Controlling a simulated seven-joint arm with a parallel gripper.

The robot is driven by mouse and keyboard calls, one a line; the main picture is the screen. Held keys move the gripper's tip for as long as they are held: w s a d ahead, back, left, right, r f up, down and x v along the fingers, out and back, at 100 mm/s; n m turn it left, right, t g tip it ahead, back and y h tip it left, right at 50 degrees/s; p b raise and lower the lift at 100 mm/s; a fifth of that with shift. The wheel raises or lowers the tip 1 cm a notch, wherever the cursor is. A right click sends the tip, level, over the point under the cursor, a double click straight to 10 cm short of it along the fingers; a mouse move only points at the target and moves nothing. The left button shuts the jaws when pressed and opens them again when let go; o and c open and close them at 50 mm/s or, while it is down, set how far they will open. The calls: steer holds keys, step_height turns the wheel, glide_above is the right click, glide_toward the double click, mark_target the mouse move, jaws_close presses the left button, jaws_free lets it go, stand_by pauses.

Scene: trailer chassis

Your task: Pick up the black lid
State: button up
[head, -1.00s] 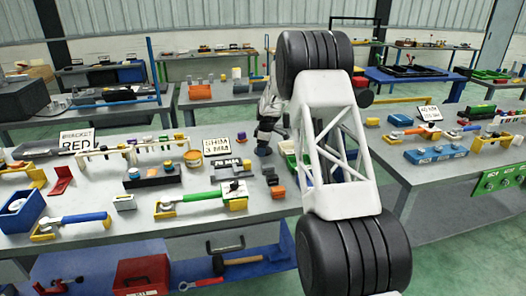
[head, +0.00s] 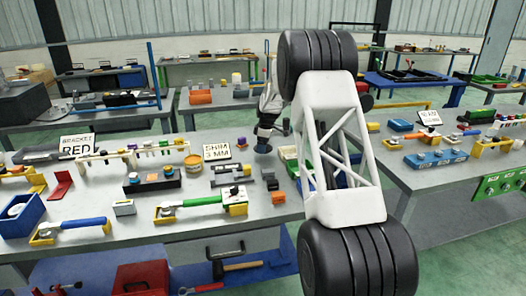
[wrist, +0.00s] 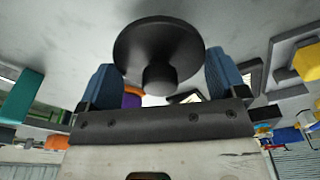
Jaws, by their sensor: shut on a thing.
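The black lid (wrist: 160,50) is a round dark disc with a short knob, seen close up in the wrist view. It sits between the two blue fingers of my gripper (wrist: 162,80), which is shut on it. The knob points toward the wrist camera. In the head view my gripper (head: 264,148) points down over the middle table, left of my white arm link. The lid cannot be made out there.
The middle table (head: 130,228) is crowded: a SHIM 3 MM sign (head: 216,152), an orange tin (head: 193,164), a green-handled tool (head: 200,201) and a blue bin (head: 20,215). A right table (head: 400,178) holds a blue block (head: 436,159). A green-floored gap separates the tables.

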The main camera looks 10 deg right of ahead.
steer(key=shift+r, duration=3.05)
steer(key=a+r+n, duration=0.1)
steer(key=a+n, duration=0.2)
steer(key=a, duration=1.3)
steer(key=r+n, duration=0.1)
steer(key=n, duration=0.2)
glide_above(192, 161)
steer(key=shift+w+d+g, duration=0.15)
steer(key=shift+w+g, duration=0.1)
steer(key=shift+g, duration=0.15)
steer(key=shift+f, duration=0.2)
steer(key=shift+f, duration=3)
steer(key=shift+f, duration=0.15)
